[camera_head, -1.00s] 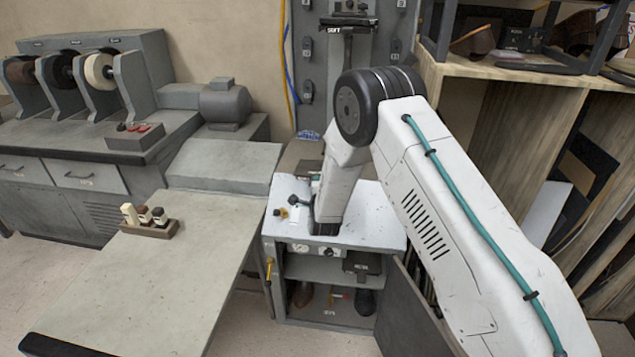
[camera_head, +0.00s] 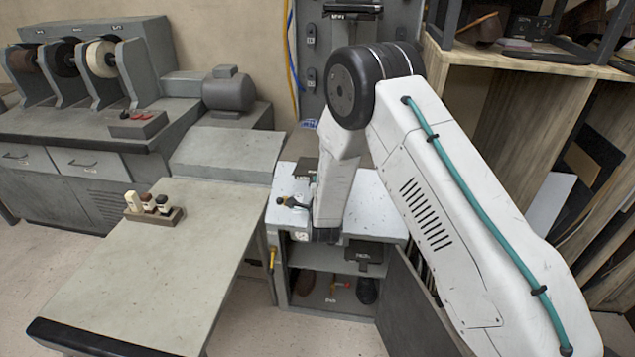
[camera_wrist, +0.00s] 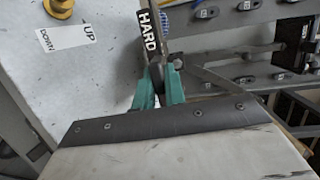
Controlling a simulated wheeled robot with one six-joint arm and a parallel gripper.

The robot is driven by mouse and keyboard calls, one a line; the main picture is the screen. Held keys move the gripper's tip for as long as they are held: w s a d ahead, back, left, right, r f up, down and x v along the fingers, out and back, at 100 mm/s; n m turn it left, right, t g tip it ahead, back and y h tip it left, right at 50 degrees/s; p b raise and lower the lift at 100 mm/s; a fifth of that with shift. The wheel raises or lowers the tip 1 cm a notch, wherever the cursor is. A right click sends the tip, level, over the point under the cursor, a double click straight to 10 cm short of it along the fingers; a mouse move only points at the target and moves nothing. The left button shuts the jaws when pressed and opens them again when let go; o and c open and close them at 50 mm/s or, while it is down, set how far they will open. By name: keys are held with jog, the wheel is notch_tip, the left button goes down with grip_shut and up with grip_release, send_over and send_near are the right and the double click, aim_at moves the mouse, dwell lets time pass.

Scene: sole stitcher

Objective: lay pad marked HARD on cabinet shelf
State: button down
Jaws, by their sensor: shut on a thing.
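In the wrist view my gripper (camera_wrist: 158,88), with green fingers, is shut on the pad marked HARD (camera_wrist: 150,32). Only its dark edge with white lettering shows clearly; the pad is steeply tilted in this view. In the head view my arm hides most of the gripper, beside the white-topped cabinet. The cabinet is open below its top, and its upper shelf (camera_head: 315,258) shows. A dark block with an unreadable label (camera_head: 364,252) is at the right of that upper space. The pad is not clearly visible in the head view.
The dark cabinet door (camera_head: 415,305) stands open at the right. A wooden rack (camera_head: 530,105) stands at the right.

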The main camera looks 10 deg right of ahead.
jog(key=shift+s+a, duration=0.25)
jog(key=shift+s, duration=0.45)
jog(key=shift+s+a, duration=0.25)
jog(key=shift+s, duration=0.5)
jog(key=shift+s+a, duration=0.25)
jog(key=shift+s, duration=0.45)
jog(key=shift+r, duration=0.1)
jog(key=s+d+r+y, duration=0.1)
jog(key=s+d+r, duration=0.2)
jog(key=s+d, duration=0.35)
jog(key=s+d+r, duration=0.3)
jog(key=d, duration=0.7)
jog(key=s+f, duration=0.4)
jog(key=f, duration=0.3)
jog(key=shift+s+a+n, duration=0.15)
jog(key=shift+a+n, duration=0.1)
jog(key=shift+n, duration=0.15)
